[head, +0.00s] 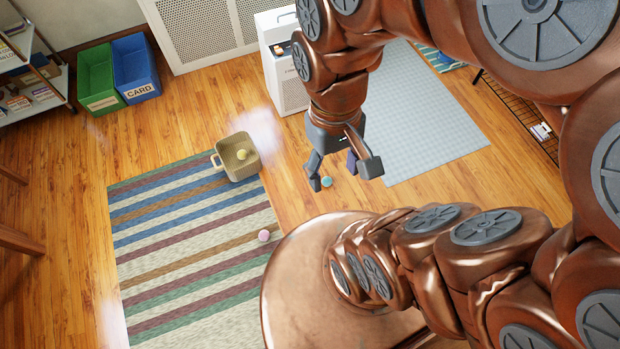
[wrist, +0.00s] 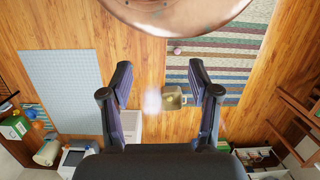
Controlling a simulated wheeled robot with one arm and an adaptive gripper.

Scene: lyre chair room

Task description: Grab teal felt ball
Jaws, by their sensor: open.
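The teal felt ball (head: 326,181) is a small ball on the wood floor in the head view, between the striped rug and the pale grey mat. My gripper (head: 342,172) appears close to it in that picture, with the ball showing just beside the left fingertip. The height between them is hard to judge. The gripper's two fingers are spread apart in the wrist view (wrist: 160,70), with nothing held between them. I cannot make out the teal ball in the wrist view; a finger may hide it.
A tan basket (head: 222,159) holding a yellow ball stands at the striped rug's (head: 180,270) corner. A pink ball (head: 264,236) lies on the rug. The grey mat (head: 420,120) lies right of the gripper. A white unit (head: 284,85), green bin (head: 98,80) and blue bin (head: 135,68) stand behind.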

